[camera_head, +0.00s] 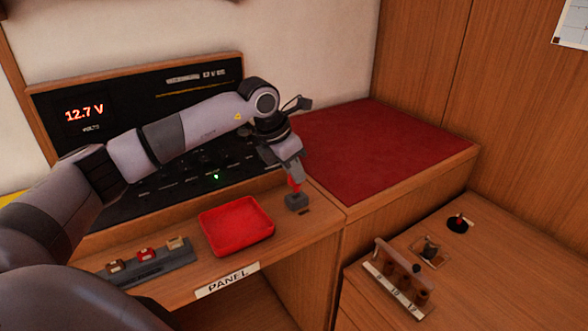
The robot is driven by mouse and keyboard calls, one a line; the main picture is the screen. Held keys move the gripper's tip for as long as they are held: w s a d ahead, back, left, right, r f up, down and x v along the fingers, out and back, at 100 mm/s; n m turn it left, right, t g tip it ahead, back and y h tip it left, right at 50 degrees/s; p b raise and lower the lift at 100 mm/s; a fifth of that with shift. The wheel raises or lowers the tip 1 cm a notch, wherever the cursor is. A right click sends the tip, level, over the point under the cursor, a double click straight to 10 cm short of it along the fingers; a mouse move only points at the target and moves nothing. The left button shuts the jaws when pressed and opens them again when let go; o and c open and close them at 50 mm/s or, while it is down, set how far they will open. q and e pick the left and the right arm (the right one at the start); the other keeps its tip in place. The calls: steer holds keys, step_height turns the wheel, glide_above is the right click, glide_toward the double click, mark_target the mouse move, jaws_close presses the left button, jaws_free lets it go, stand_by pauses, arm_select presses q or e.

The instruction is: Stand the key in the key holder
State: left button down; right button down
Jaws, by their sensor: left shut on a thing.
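My left gripper (292,176) reaches in from the left and points down over the wooden ledge, right of the red tray. It is shut on a small red piece, which I take to be the key (295,185). Only a little of the key shows below the fingers. A small grey block, which looks like the key holder (297,202), stands on the ledge directly under the key. The key's lower end meets the block's top in this view; I cannot tell whether it is in the block or just above it. My right gripper is not in view.
A red tray (237,225) lies left of the block, empty. A grey rack (148,263) with several small pieces is further left. The black panel (140,185) rises behind. A red mat (375,150) is clear. A wooden rack (402,277) stands at lower right.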

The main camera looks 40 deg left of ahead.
arm_select(q)
steer(key=shift+f+b, duration=1)
steer(key=shift+f, duration=0.65)
stand_by(2.1)
steer(key=c, duration=1.1)
jaws_free()
steer(key=v, duration=0.7)
steer(key=shift+b, duration=0.3)
steer(key=shift+r, duration=0.1)
